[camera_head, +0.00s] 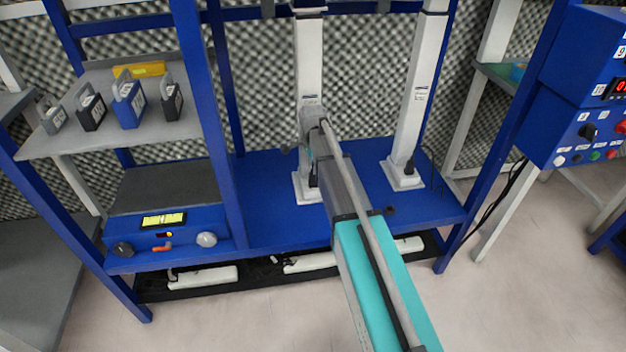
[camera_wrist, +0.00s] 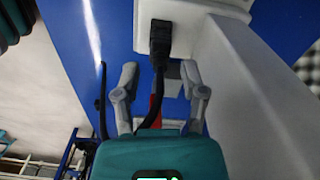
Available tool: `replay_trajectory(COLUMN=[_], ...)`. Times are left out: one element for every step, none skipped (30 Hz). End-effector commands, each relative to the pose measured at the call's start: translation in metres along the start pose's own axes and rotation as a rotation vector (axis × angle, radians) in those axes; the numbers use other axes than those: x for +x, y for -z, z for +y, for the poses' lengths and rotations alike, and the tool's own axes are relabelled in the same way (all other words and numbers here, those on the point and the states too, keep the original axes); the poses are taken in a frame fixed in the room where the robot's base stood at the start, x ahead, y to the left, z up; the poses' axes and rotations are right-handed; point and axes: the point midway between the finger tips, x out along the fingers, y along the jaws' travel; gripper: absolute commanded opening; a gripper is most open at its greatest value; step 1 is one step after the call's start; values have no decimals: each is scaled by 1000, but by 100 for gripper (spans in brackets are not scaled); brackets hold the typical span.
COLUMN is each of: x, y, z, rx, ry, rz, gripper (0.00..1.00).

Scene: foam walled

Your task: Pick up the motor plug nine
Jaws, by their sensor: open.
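A black plug (camera_wrist: 160,38) sits in the foot of a white column in the wrist view, and its black cable hangs down between my fingers. My gripper (camera_wrist: 160,78) is open and empty, with one finger on each side of the cable, below the plug and apart from it. In the head view, black plugs show at the foot of the left column (camera_head: 313,178) and of the right column (camera_head: 410,166). My arm reaches to the left column and hides most of my gripper there. I cannot read a number on either plug.
The columns stand on a blue platform (camera_head: 270,200) in a blue frame. A shelf (camera_head: 110,135) with several handled blocks is at left, above a blue control box (camera_head: 165,232). A control panel (camera_head: 590,115) is at right. Thin black cables hang near the right post.

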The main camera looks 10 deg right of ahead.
Motion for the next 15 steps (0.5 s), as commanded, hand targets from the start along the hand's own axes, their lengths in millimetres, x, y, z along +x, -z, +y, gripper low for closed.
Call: replay_trajectory(x=[0, 0, 0, 0, 0, 0, 0, 0, 0, 0, 0, 0, 0, 0, 0], y=[0, 0, 0, 0, 0, 0, 0, 0, 0, 0, 0, 0, 0, 0, 0], z=[0, 0, 0, 0, 0, 0, 0, 0, 0, 0, 0, 0, 0, 0, 0], rx=[0, 0, 0, 0, 0, 0, 0, 0, 0, 0, 0, 0, 0, 0, 0], ry=[0, 0, 0, 0, 0, 0, 0, 0, 0, 0, 0, 0, 0, 0, 0], rz=[0, 0, 0, 0, 0, 0, 0, 0, 0, 0, 0, 0, 0, 0, 0], gripper=[54, 54, 54, 54, 54, 54, 54, 54, 54, 54, 54, 49, 43, 38, 30])
